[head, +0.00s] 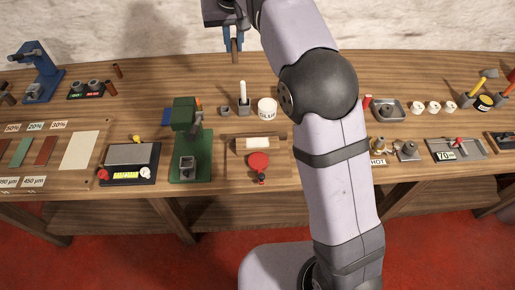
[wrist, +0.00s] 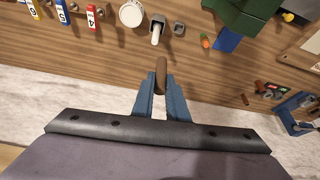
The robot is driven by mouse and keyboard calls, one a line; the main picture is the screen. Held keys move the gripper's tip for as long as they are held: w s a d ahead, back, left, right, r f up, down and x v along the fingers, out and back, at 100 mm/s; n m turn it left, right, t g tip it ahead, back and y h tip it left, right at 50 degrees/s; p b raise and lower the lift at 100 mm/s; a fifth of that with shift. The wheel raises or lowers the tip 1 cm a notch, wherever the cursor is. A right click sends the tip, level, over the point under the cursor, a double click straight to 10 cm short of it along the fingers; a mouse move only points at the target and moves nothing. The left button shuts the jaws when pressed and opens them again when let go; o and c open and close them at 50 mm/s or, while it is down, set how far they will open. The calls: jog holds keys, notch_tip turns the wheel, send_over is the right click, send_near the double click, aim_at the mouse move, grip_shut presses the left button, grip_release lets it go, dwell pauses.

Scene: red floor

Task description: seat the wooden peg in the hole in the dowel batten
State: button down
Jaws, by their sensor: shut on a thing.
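My gripper (head: 233,40) is raised at the top of the head view, above the back of the bench. Its blue fingers are shut on a brown wooden peg (head: 234,52), which points down with its lower end free. In the wrist view the peg (wrist: 161,72) sticks out between the blue fingertips (wrist: 160,88). A wooden piece with a white label (head: 258,143) lies near the middle of the bench and may be the dowel batten; I cannot make out a hole in it. The peg is well apart from it. The batten is not identifiable in the wrist view.
A glue pot (head: 267,107) and a grey holder with a white stick (head: 243,105) stand behind the labelled wood. A green machine (head: 190,150) stands to its left. A red disc (head: 258,161) lies in front. My arm hides some bench on the right.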

jog(key=s+d+f+b, duration=0.1)
jog(key=s+d, duration=0.2)
jog(key=s, duration=0.4)
send_over(256, 138)
jog(key=s, duration=0.2)
notch_tip(256, 138, down, 9)
jog(key=shift+w+d+n, duration=0.15)
jog(key=shift+w+n, duration=0.05)
jog(key=shift+n, duration=0.2)
jog(key=shift+f+p, duration=0.45)
jog(key=shift+f, duration=4.6)
jog(key=shift+f, duration=0.15)
jog(key=shift+f, duration=0.15)
jog(key=c, duration=1.7)
grip_release()
jog(key=shift+c, duration=0.2)
jog(key=shift+r, duration=0.2)
